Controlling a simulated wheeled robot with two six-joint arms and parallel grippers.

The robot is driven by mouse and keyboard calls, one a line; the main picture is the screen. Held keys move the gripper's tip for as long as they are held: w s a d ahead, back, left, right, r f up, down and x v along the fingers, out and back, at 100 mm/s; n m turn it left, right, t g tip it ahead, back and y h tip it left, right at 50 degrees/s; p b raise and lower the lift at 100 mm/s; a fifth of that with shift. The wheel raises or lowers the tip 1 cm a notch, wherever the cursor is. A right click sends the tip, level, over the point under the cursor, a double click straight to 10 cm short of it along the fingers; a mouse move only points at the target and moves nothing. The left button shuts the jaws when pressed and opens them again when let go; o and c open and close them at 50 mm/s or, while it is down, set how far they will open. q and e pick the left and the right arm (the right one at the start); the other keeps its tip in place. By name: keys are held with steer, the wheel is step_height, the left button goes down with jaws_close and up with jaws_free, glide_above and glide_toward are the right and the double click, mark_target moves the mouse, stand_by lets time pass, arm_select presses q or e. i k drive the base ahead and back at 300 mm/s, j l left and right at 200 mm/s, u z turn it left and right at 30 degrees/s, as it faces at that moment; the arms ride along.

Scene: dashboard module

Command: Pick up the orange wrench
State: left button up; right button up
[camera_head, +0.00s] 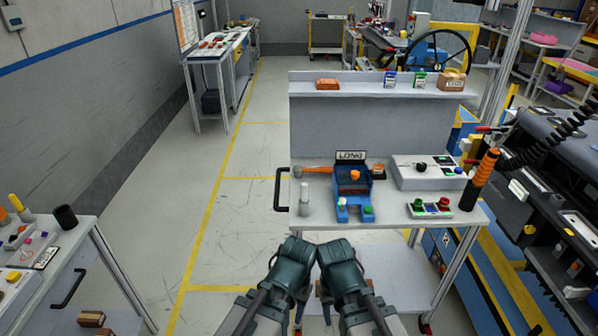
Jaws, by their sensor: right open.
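An orange tool hangs from a black coiled cord at the right; this looks like the orange wrench (485,167), upright beside the right end of the workbench (400,212). A smaller orange-handled tool (317,169) lies on the bench at its left, beside a blue fixture (352,190); its exact kind is too small to tell. My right gripper (324,297) is open at the bottom middle, below the bench's front edge and well away from both tools. My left gripper (298,312) is close beside it, mostly hidden by my own arm, so its jaws cannot be made out.
The bench also holds a white control box (428,174), a button panel (430,209) and a grey cylinder (304,200). A black handle (281,190) sticks out at its left. A dark dashboard module (560,150) stands at the right. The floor (225,205) at the left is clear.

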mark_target(298, 170)
steer(key=i+j+u, duration=0.15)
steer(key=i+u, duration=0.15)
steer(key=i, duration=0.35)
steer(key=i+u, duration=0.3)
steer(key=i, duration=0.35)
